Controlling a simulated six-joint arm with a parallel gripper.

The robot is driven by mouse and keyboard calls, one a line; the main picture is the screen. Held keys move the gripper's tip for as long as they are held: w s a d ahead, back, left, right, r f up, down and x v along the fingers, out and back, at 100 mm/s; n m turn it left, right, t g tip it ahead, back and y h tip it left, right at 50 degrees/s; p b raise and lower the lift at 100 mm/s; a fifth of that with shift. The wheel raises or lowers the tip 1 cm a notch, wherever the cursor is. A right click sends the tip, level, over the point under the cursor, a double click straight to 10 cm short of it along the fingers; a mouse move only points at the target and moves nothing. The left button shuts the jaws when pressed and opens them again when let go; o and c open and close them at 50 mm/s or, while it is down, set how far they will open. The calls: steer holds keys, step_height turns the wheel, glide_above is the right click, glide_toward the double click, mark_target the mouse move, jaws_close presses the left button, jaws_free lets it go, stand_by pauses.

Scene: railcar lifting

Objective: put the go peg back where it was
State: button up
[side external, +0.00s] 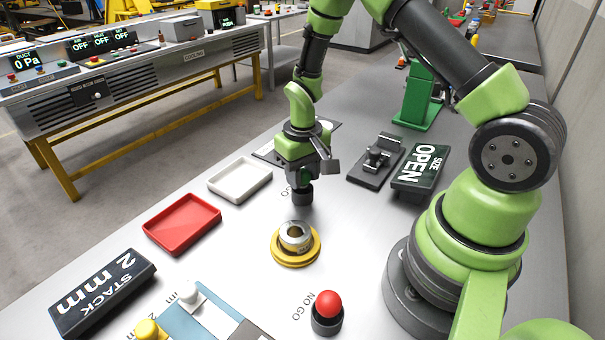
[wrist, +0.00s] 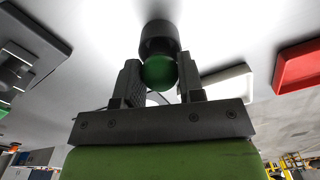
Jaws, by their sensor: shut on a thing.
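The go peg has a green ball knob (wrist: 159,72) above a dark cylinder, which shows below my gripper in the side view (side external: 302,196). My gripper (side external: 302,178) points down and is shut on the green knob, one finger on each side in the wrist view. The peg looks upright beside the GO lettering (side external: 286,190) on the table. I cannot tell whether its lower end touches the table. The no-go peg (side external: 327,311), with a red ball and dark body, stands upright at the front by the NO GO lettering.
A steel ring (side external: 295,237) sits on a yellow round base (side external: 283,258) just in front of my gripper. A white tray (side external: 240,194) and a red tray (side external: 160,243) lie to the left. A dark clamp fixture (side external: 367,178) and an OPEN sign (side external: 420,167) stand to the right.

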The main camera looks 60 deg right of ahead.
steer(key=shift+f, duration=0.2)
steer(key=o, duration=0.9)
steer(key=shift+f, duration=0.1)
step_height(320, 180, up, 12)
step_height(320, 180, up, 12)
steer(key=t, duration=0.4)
glide_above(303, 171)
steer(key=s+a, duration=0.5)
steer(key=s, duration=0.1)
steer(key=s+a+r+t, duration=0.1)
steer(key=s, duration=0.2)
steer(key=s+a+r+t+y, duration=0.1)
steer(key=s, duration=0.2)
steer(key=s+a+r+t+y, duration=0.1)
steer(key=s, duration=0.2)
steer(key=shift+s+a+r, duration=0.2)
steer(key=shift+s+a, duration=0.05)
steer(key=shift+a, duration=0.1)
